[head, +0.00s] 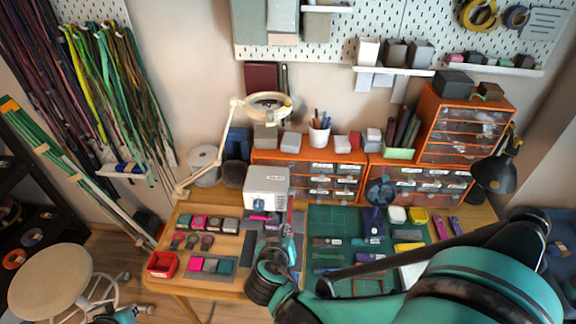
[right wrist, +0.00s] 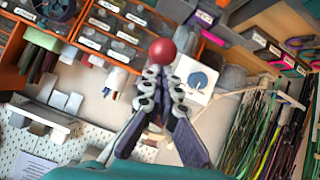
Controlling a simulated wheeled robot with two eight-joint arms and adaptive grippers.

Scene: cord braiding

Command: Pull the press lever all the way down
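The press is a white box (head: 267,185) with a label, standing at the back middle of the wooden table. Its lever ends in a red ball knob (right wrist: 162,51), large in the right wrist view. In the head view a thin reddish part shows by the press's right side, close to my right gripper (head: 288,228). In the right wrist view my right gripper (right wrist: 160,73) has its fingertips together right at the knob; I cannot tell whether they touch it. The lever's shaft is hidden.
A green cutting mat (head: 330,222) with small tools lies right of the press. Orange drawer units (head: 330,185) stand behind. A red tray (head: 162,265) and several colored pieces lie left. A lamp (head: 268,106) arches above the press.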

